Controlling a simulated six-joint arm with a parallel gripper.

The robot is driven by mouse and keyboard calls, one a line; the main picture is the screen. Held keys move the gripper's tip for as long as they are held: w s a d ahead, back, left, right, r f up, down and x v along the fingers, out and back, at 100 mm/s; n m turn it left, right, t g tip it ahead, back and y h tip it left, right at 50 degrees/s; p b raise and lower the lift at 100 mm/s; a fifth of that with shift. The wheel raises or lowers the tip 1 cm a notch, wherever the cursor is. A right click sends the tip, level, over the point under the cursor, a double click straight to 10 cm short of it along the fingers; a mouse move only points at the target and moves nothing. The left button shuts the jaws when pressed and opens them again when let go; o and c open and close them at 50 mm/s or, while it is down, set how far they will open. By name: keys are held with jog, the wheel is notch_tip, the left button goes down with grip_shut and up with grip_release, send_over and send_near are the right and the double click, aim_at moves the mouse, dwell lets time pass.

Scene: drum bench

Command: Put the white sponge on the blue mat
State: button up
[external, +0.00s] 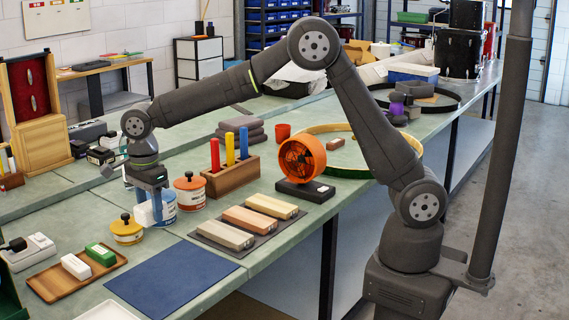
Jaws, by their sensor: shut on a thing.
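My gripper (151,208) points down above the bench, left of the middle, shut on a small white block, which looks like the white sponge (144,215). The sponge is held off the bench, in front of a blue-and-white tin (167,207) and close to it; whether they touch cannot be told. The blue mat (172,280) lies flat and bare at the front of the bench, below and to the right of the gripper.
A wooden tray (50,289) with another white block (76,266) and a green block (101,254) lies left of the mat. A yellow tin (127,231) and an orange-lidded tin (189,193) stand near the gripper. Wooden bars (248,221) lie right of it.

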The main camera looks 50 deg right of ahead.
send_over(130, 284)
notch_tip(130, 284, down, 7)
jog(key=shift+f, duration=2)
jog(key=shift+f, duration=0.1)
jog(key=o, duration=1)
jog(key=shift+c, duration=0.2)
notch_tip(130, 284, up, 12)
